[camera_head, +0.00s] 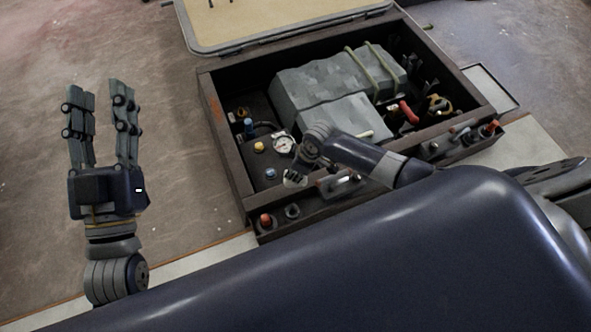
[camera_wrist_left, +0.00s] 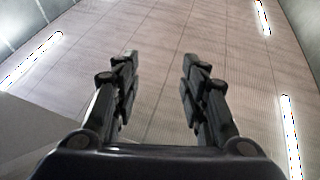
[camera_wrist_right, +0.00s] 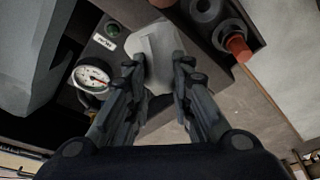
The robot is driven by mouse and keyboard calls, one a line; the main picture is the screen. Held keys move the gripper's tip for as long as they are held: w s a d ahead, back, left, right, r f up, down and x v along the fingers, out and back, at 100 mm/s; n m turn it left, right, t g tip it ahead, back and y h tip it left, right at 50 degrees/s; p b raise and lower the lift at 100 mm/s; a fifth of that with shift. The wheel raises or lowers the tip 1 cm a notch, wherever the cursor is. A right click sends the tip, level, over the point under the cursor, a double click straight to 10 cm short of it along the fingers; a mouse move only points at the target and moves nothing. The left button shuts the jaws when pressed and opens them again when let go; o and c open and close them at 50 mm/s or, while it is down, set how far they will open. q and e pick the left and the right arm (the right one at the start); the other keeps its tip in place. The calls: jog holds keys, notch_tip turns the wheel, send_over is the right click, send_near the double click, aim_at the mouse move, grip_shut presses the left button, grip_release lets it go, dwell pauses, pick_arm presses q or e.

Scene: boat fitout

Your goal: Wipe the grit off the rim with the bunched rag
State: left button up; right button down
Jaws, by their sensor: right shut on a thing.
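The rag (camera_wrist_right: 158,62) is a bunched, pale grey-white cloth between the fingers of my right gripper (camera_wrist_right: 157,75) in the right wrist view. In the head view a small white part of the rag (camera_head: 294,179) shows below my right gripper (camera_head: 299,170), at the box's near side. The rim (camera_head: 226,160) is the dark brown edge of the open box. The rag is over or beside the near part of the rim; contact cannot be told. No grit can be made out. My left gripper (camera_head: 98,88) is open, empty and raised left of the box.
Inside the box are a grey covered block (camera_head: 318,90), a round gauge (camera_head: 283,144) and several fittings. A red-orange cap (camera_head: 266,220) stands on the near ledge. The open lid (camera_head: 270,22) is at the back. The floor left of the box is clear.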

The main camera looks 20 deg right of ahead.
jog(key=shift+r+p, duration=0.45)
jog(key=shift+p, duration=0.05)
jog(key=shift+r+p, duration=0.35)
jog(key=shift+p, duration=0.05)
jog(key=shift+r+p, duration=0.4)
jog(key=shift+p, duration=0.05)
pick_arm(q)
notch_tip(320, 180, down, 17)
jog(key=s+a+g+y, duration=0.1)
jog(key=a+g+y, duration=0.1)
jog(key=g, duration=0.7)
jog(key=shift+s+a+g+y+p, duration=0.35)
jog(key=shift+a+y+p, duration=0.1)
jog(key=shift+y, duration=0.35)
pick_arm(e)
jog(key=shift+r, duration=0.4)
pick_arm(q)
jog(key=shift+r, duration=0.1)
